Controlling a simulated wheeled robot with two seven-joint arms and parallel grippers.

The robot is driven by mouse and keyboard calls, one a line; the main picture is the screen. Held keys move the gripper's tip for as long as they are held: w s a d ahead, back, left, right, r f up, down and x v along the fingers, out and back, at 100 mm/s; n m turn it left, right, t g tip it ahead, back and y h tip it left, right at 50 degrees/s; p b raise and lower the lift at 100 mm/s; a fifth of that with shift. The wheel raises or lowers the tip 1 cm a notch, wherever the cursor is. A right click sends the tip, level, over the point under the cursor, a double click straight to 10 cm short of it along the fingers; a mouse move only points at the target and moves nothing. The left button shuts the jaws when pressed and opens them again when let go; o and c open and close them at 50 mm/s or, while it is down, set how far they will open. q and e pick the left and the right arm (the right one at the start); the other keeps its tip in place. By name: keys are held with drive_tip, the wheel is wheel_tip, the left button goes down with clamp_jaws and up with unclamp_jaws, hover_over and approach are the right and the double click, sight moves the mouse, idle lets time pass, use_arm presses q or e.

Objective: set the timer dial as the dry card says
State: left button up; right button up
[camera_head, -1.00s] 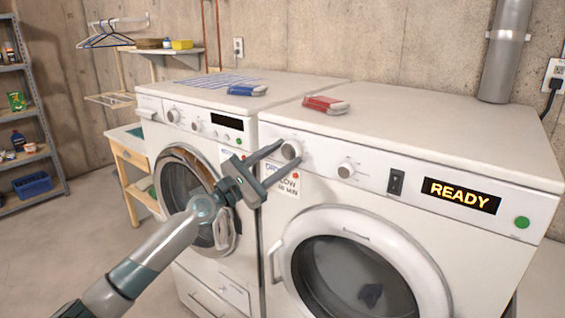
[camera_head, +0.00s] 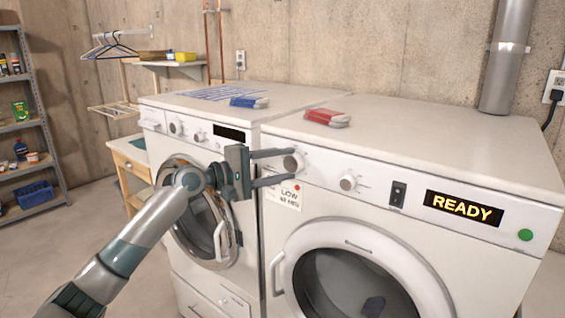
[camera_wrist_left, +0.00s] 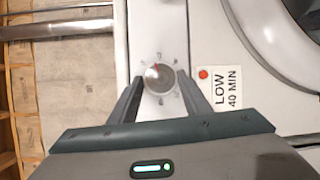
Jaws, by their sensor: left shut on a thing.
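The right-hand machine has two round dials on its panel, a left dial (camera_head: 293,163) and a right dial (camera_head: 348,183). My left gripper (camera_head: 284,167) is shut on the left dial, one finger on each side of it. In the left wrist view the dial (camera_wrist_left: 160,77) sits between the fingertips, with a small red mark on its face and tick marks around it. A white card (camera_head: 284,194) with a red dot is just below the dial; in the left wrist view the card (camera_wrist_left: 222,90) reads LOW 40 MIN. My right gripper is not in view.
A display (camera_head: 463,208) reads READY, beside a green button (camera_head: 525,235) and a black switch (camera_head: 398,194). A red item (camera_head: 327,118) and a blue item (camera_head: 249,102) lie on the machine tops. A second washer-like machine (camera_head: 152,118) stands at left.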

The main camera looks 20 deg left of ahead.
use_arm(q)
drive_tip(key=m+y+p, duration=0.1)
drive_tip(key=m+p, duration=0.2)
drive_tip(key=shift+d+r+m+g+y+p, duration=0.1)
drive_tip(key=shift+r+m+g+y+p, duration=0.2)
drive_tip(key=shift+r+m+y+p, duration=0.1)
drive_tip(key=m+y+p, duration=0.1)
drive_tip(key=m+p, duration=0.1)
drive_tip(key=p, duration=0.1)
drive_tip(key=shift+s+d+r+m+y, duration=0.1)
drive_tip(key=shift+d+m+y, duration=0.05)
drive_tip(key=shift+m+y, duration=0.25)
drive_tip(key=m+y+p, duration=0.1)
drive_tip(key=p, duration=0.1)
drive_tip(key=m+y+p, duration=0.1)
drive_tip(key=m, duration=0.1)
drive_tip(key=shift+s+d+p, duration=0.1)
drive_tip(key=shift+d+p, duration=0.1)
drive_tip(key=shift+p, duration=0.2)
drive_tip(key=shift+d+m+y+p, duration=0.2)
drive_tip(key=shift+m+y+p, duration=0.75)
drive_tip(key=shift+m, duration=0.25)
drive_tip(key=m+y, duration=0.1)
drive_tip(key=m+t+y+p, duration=0.1)
drive_tip(key=m, duration=0.1)
drive_tip(key=shift+s+d, duration=0.15)
drive_tip(key=shift+f, duration=0.2)
drive_tip(key=o, duration=1)
drive_tip(key=shift+o, duration=0.2)
drive_tip(key=shift+r, duration=0.15)
